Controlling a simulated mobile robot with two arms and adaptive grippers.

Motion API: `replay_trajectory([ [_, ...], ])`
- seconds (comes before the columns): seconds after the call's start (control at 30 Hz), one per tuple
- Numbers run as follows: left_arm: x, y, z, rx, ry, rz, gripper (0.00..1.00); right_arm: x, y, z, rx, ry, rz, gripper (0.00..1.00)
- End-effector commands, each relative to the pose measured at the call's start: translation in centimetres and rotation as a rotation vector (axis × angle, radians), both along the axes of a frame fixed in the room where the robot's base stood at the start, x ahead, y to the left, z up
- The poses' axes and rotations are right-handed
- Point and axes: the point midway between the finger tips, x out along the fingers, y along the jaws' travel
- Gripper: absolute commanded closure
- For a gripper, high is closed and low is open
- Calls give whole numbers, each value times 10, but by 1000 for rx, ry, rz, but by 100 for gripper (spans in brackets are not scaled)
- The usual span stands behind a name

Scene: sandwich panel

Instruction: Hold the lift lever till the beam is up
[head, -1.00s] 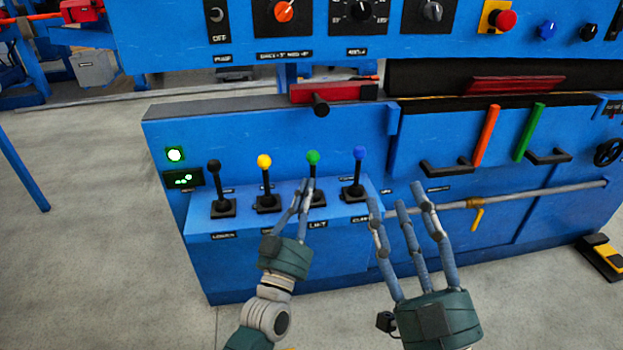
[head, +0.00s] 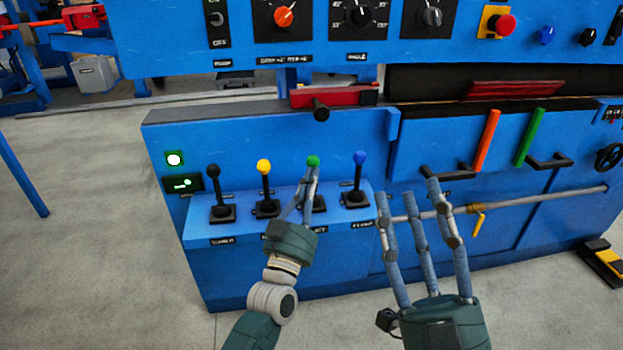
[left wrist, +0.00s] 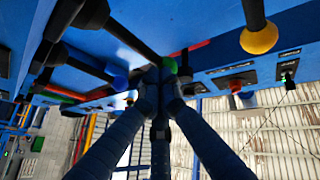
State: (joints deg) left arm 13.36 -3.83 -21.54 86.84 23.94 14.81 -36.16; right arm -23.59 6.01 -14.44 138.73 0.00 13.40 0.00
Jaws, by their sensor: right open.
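The lift lever (head: 313,162), black with a green knob, stands third from the left in a row on the blue panel ledge. My left gripper (head: 311,178) is at this lever, its fingers drawn together around the upper shaft just under the knob. In the left wrist view the fingers converge at the green knob (left wrist: 170,66); the exact contact is partly hidden. My right gripper (head: 412,192) is open and empty in front of the panel, right of the levers. I cannot tell which part is the beam.
Black (head: 213,171), yellow (head: 264,167) and blue (head: 360,158) knobbed levers stand close beside the lift lever. Orange (head: 487,140) and green (head: 529,137) handles and a horizontal pipe (head: 550,196) lie to the right.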

Motion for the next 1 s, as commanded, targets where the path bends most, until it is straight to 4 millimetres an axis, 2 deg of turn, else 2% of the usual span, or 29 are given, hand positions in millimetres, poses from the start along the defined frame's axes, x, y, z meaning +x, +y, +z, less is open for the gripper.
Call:
replay_trajectory([
  [0.2,3,0,5,-7,28,0,100,32,1,-51,-78,273,-16,53],
  [0.47,7,1,5,-12,62,0,100,45,-5,-127,-167,605,-34,53],
  [0.67,10,2,6,-17,88,0,100,35,-15,-186,-230,856,-49,53],
  [0.8,12,2,7,-21,106,0,100,19,-24,-223,-271,1025,-58,53],
  [1.0,18,3,7,-22,118,0,100,-7,-36,-262,-312,1211,-68,53],
])
